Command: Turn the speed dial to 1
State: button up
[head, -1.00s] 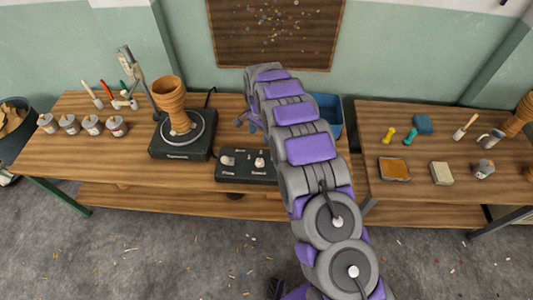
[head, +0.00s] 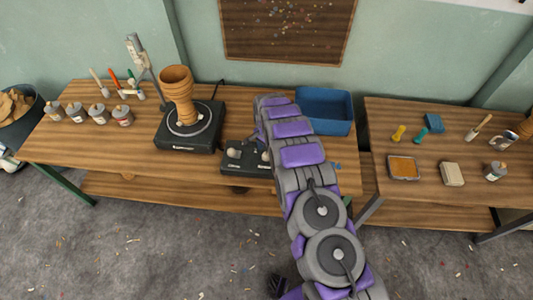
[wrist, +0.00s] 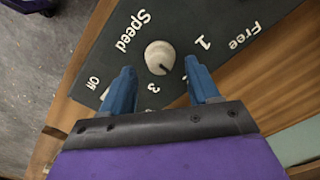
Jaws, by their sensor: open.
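The black control box (head: 245,168) sits near the front of the left bench, partly covered by my arm in the head view. In the wrist view, the pale round speed dial (wrist: 160,55) stands on its dark panel (wrist: 183,25). "Speed", "Off", "3" and "1" show around the dial. Its dark pointer line points down and slightly right, between the "3" and my right-hand finger. My gripper (wrist: 160,68) is open, with its blue fingers on either side of the dial's lower part. I cannot tell whether they touch it.
A pottery wheel (head: 188,129) with a clay goblet (head: 176,88) stands left of the box. A blue bin (head: 325,110) is behind my arm. Several jars (head: 99,114) stand at the bench's left. A second bench (head: 425,190) holds tools, beyond a gap on the right.

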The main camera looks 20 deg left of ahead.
aim_at(266, 156)
notch_tip(266, 156, down, 3)
jog(key=shift+a+r, duration=0.15)
jog(key=shift+d+r, duration=0.1)
jog(key=shift+d, duration=0.1)
jog(key=shift+c, duration=0.2)
jog(key=shift+c, duration=0.8)
jog(key=shift+a, duration=0.1)
jog(key=c, duration=0.8)
jog(key=shift+c, duration=0.2)
